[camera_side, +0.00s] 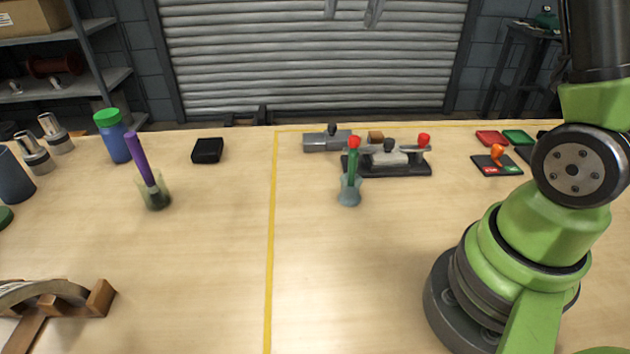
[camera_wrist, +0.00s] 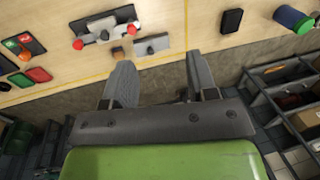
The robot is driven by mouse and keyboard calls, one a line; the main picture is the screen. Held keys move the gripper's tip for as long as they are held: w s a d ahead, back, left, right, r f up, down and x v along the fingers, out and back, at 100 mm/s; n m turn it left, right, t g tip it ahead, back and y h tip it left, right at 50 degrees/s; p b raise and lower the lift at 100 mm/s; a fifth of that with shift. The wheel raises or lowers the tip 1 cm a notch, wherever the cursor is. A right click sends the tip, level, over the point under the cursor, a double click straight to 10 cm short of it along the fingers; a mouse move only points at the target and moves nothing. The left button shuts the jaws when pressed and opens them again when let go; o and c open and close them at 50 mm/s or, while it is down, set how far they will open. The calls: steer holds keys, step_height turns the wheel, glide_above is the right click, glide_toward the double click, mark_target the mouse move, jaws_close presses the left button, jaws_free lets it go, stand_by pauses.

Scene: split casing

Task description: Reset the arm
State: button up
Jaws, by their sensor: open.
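My gripper (camera_wrist: 160,70) is in the wrist view with its two dark fingers spread well apart and nothing between them. It is open, above the back edge of the table. In the side view only its fingertips (camera_side: 352,10) show at the top edge, high in front of the shutter. My green arm stands at the right of the side view. A dark fixture with red-tipped clamps (camera_side: 395,162) sits at the table's back middle, with a grey block (camera_side: 326,142) beside it. The fingers touch nothing.
A cup with a green, red-topped tool (camera_side: 350,190) stands mid-table. A cup with a purple stick (camera_side: 154,190), a blue bottle (camera_side: 115,140) and a black box (camera_side: 207,150) are left. A switch panel (camera_side: 497,165) is right. A wooden arc (camera_side: 50,296) lies front left. The front middle is clear.

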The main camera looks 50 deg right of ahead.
steer(key=s+a+n+t, duration=0.2)
steer(key=s+a, duration=0.3)
steer(key=s, duration=0.4)
steer(key=s+a+n+t, duration=0.2)
steer(key=s+a, duration=0.3)
steer(key=s, duration=0.3)
steer(key=shift+s+f+n+t, duration=0.3)
steer(key=shift+s+f+t, duration=0.1)
steer(key=shift+t, duration=0.4)
